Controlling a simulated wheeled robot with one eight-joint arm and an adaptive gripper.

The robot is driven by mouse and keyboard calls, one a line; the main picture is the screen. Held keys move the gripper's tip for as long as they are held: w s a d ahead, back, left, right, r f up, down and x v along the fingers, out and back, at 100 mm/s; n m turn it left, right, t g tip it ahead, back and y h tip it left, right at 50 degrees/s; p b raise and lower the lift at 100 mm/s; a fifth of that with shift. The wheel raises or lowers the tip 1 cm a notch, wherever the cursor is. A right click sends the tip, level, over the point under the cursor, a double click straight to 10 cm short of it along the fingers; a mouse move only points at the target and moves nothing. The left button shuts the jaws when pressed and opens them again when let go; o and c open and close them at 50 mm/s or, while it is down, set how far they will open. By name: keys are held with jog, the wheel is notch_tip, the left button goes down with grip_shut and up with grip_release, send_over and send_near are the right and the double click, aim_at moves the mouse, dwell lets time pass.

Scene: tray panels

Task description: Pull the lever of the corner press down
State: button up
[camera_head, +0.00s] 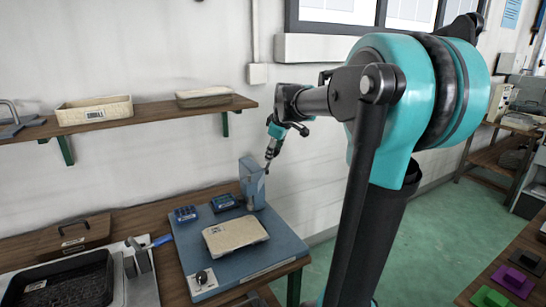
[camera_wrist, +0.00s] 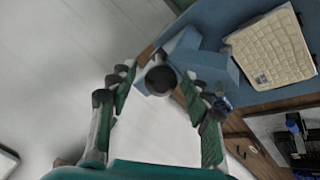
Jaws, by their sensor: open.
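The corner press is a blue-grey upright block (camera_head: 252,185) at the back right corner of a blue board. In the wrist view its blue body (camera_wrist: 214,66) lies behind and to the right of a round dark knob (camera_wrist: 160,80), which looks like the end of the lever. My gripper (camera_head: 270,155) is above the press, pointing down. In the wrist view my gripper (camera_wrist: 157,88) is open, with green-padded fingers on either side of the knob. I cannot tell whether a finger touches it. In the head view the lever is mostly hidden by my gripper.
The blue board (camera_head: 195,245) carries a beige panel (camera_head: 235,234), small dark blue boxes (camera_head: 224,202) and a black knob (camera_head: 201,277). A black tray (camera_head: 60,285) stands at left. A wall shelf (camera_head: 150,111) with trays is left of my arm. The wall is close behind the press.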

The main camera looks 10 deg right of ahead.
jog(key=shift+x, duration=1.5)
grip_shut()
